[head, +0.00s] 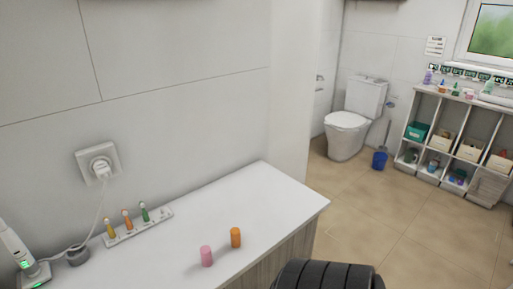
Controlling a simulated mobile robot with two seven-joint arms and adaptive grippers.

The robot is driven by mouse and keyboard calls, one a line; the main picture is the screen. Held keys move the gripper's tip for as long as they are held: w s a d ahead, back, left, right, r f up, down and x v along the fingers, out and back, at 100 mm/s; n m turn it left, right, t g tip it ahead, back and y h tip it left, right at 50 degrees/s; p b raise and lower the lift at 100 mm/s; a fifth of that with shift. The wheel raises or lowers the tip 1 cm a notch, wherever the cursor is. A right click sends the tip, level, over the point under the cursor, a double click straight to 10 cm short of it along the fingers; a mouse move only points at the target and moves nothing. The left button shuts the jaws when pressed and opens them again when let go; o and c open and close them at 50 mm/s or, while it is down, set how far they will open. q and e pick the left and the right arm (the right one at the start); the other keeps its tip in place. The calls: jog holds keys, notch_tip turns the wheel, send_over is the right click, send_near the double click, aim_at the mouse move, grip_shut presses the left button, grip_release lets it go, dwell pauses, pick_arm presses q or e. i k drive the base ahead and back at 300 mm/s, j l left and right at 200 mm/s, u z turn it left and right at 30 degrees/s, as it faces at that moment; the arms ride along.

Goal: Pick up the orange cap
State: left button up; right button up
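The orange cap (236,238) is a small upright cylinder on the white counter (250,195), near its front edge. A pink cap (206,256) of similar size stands just to its left and a little nearer to me, apart from it. Nothing covers the orange cap. Neither of my grippers can be seen in the head view. A black ribbed part, which looks like part of my own arm, shows at the bottom, right of the caps and in front of the counter.
A white rack (139,228) with yellow, orange and green items stands by the wall. An electric toothbrush on its charger (33,272) and a cord run to the wall socket (99,162). The counter's right end is clear. A toilet (348,120) and shelf unit (455,145) stand far off.

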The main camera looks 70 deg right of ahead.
aim_at(235, 232)
jog(key=k+j+z, duration=0.1)
jog(key=z, duration=1.75)
jog(key=u, duration=2)
jog(key=k+l+z, duration=0.1)
jog(key=z, duration=0.25)
jog(key=k+l+z, duration=0.2)
jog(key=z, duration=0.15)
jog(key=k+l+z, duration=0.2)
jog(key=z, duration=0.15)
